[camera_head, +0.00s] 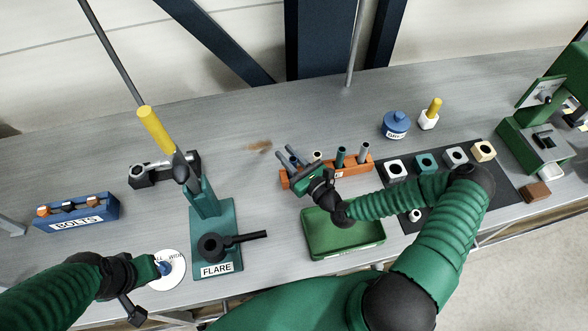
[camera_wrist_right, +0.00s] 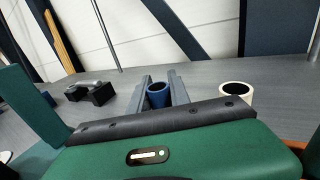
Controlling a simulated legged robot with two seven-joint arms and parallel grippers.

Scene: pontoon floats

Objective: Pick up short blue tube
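The short blue tube (camera_wrist_right: 158,96) shows upright in the right wrist view, with its open top between the two grey fingers of my right gripper (camera_wrist_right: 160,90). The fingers lie close against it on both sides, with no clear gap. In the head view my right gripper (camera_head: 290,157) is at the left end of the orange rack (camera_head: 355,171). The gripper body hides the tube's lower part and much of that end of the rack. My left gripper (camera_head: 133,311) is at the front left; its finger opening is not clear.
A pale tube (camera_wrist_right: 236,96) stands right of the gripper; a teal tube (camera_head: 341,157) and a grey tube (camera_head: 364,154) stand farther right in the rack. A green tray (camera_head: 345,252) lies in front. The FLARE stand (camera_head: 205,200) and BOLTS box (camera_head: 78,213) are left.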

